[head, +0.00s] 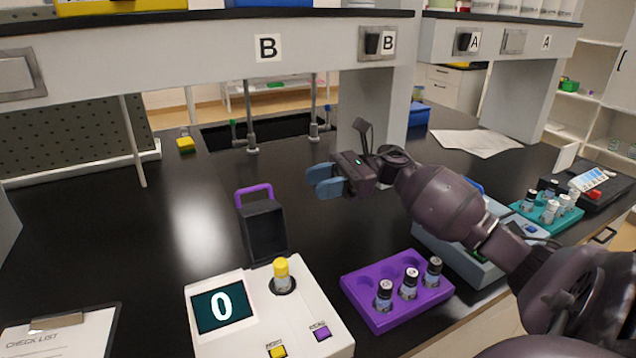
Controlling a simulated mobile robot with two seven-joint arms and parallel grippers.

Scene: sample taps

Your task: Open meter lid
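The white meter (238,340) stands at the front, its dark display (222,306) reading 0. A yellow-capped vial (281,270) sits upright in its round well. A black lid-like piece with a purple handle (262,228) stands upright at the meter's back edge; I cannot tell whether it is joined to the meter. My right gripper (325,181), with blue fingers, is above the bench, right of and behind the handle, touching nothing I can see. Its fingers look close together, but I cannot tell their gap. My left gripper is not in view.
A purple rack (362,306) with several vials stands right of the meter. A grey-blue device (458,250) is partly hidden by my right arm, with a teal rack (538,224) beyond. A clipboard (70,335) lies front left.

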